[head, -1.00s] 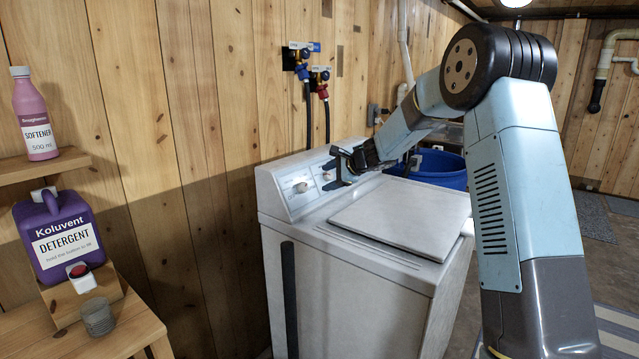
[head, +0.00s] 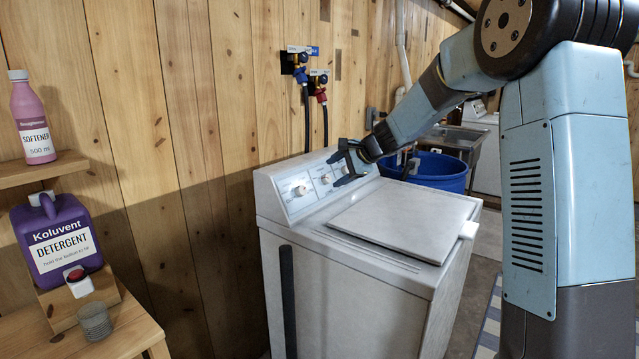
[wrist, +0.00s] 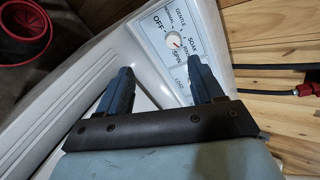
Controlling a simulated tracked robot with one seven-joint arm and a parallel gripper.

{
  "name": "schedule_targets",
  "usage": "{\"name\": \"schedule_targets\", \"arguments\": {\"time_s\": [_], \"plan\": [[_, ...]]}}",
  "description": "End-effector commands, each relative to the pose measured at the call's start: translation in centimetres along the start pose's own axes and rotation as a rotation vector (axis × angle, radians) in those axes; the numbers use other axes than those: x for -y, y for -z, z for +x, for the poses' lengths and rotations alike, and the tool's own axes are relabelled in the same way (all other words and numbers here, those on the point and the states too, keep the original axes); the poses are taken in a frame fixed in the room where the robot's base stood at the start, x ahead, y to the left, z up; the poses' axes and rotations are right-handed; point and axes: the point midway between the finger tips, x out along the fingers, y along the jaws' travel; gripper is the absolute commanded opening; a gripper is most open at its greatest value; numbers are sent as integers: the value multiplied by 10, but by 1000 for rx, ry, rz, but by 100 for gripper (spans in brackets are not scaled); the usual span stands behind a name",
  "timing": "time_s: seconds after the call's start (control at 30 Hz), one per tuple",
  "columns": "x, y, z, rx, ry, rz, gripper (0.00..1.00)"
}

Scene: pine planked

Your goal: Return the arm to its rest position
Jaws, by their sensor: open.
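My arm (head: 545,190) rises on the right and reaches left over the washing machine (head: 350,280). My gripper (head: 342,166) is open and empty beside the machine's control panel (head: 283,194). In the wrist view, my gripper (wrist: 160,78) has its two fingers apart with nothing between them. Beyond the fingers is a white dial (wrist: 178,38) with a small red mark, labelled OFF, NORMAL, GENTLE, SOAK, RINSE and SPIN. The fingers look apart from the dial, though depth is hard to judge. The machine's lid (head: 405,217) is closed.
A blue tub (head: 433,172) stands behind the machine. Taps with hoses (head: 303,72) are on the plank wall. At left are a purple detergent jug (head: 60,240), a pink softener bottle (head: 32,120) and a grey cup (head: 95,320). A dark container with red rim (wrist: 25,62) shows in the wrist view.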

Motion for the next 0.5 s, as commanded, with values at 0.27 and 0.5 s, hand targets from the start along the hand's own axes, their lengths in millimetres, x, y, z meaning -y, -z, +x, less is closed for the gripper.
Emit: {"name": "schedule_targets", "arguments": {"time_s": [0.27, 0.5], "plan": [[-31, -52, -84, -35, -108, -274, 67], [-71, -87, -151, -72, -212, -489, 67]]}}
